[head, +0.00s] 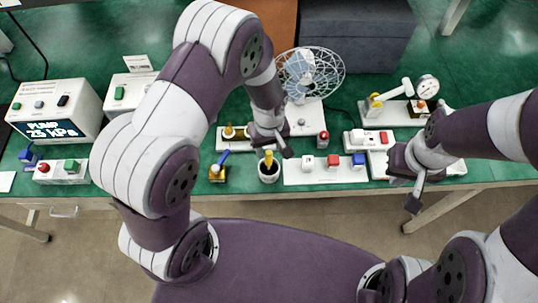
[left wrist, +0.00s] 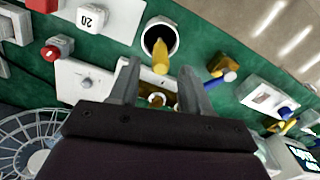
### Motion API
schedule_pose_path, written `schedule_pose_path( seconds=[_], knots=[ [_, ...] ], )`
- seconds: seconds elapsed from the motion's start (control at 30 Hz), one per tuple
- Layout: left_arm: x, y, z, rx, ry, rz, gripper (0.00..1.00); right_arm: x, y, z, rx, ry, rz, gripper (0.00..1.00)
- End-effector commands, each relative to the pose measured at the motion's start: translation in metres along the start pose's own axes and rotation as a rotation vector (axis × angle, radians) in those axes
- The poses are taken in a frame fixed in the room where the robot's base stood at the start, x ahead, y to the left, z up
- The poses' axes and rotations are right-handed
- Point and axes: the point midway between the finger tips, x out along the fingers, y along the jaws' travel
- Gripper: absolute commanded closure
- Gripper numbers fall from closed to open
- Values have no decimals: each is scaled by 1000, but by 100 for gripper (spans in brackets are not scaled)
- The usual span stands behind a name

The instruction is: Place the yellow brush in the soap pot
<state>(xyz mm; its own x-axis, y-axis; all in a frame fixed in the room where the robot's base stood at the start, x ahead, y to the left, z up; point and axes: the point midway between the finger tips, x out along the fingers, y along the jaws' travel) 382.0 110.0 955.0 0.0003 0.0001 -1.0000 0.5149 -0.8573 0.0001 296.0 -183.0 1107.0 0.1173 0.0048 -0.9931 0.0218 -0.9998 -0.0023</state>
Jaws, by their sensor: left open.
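A small white pot (head: 268,176) with a dark inside stands near the front edge of the green table. The yellow brush (head: 268,158) sticks up out of it. In the left wrist view the pot (left wrist: 174,27) is at the top and the brush's yellow handle (left wrist: 161,58) leans over its rim toward me. My left gripper (head: 272,149) is just above and behind the pot, open and empty; its fingers (left wrist: 160,78) are apart from the brush. My right gripper (head: 405,186) is at the table's front edge on the right, and its opening is unclear.
A yellow block with a blue handle (head: 217,173) stands left of the pot. A white switch panel (head: 293,176) is close on its right. A wire-caged fan (head: 311,72) stands behind. A pump display box (head: 57,112) is at the far left, a gauge stand (head: 388,112) at the right.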

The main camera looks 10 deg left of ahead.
Motion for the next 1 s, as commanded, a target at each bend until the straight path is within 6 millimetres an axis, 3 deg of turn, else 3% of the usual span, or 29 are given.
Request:
schedule_pose_path(
  seconds=[0.1,0.37,0.5,0.6,0.73,1.0],
  knots=[
    [-27,1,-1,0,4,4,52,6,0,1,0,0,0,100],
    [-68,-6,-1,30,6,6,52,9,0,1,0,0,0,100],
    [-112,-49,6,246,49,31,52,9,0,1,0,0,0,100],
    [-133,-82,19,413,86,39,52,9,0,1,0,0,0,100],
    [-143,-105,34,542,112,37,52,9,0,1,0,0,0,100],
    [-143,-107,36,564,114,35,52,9,0,1,0,0,0,100]
  ],
)
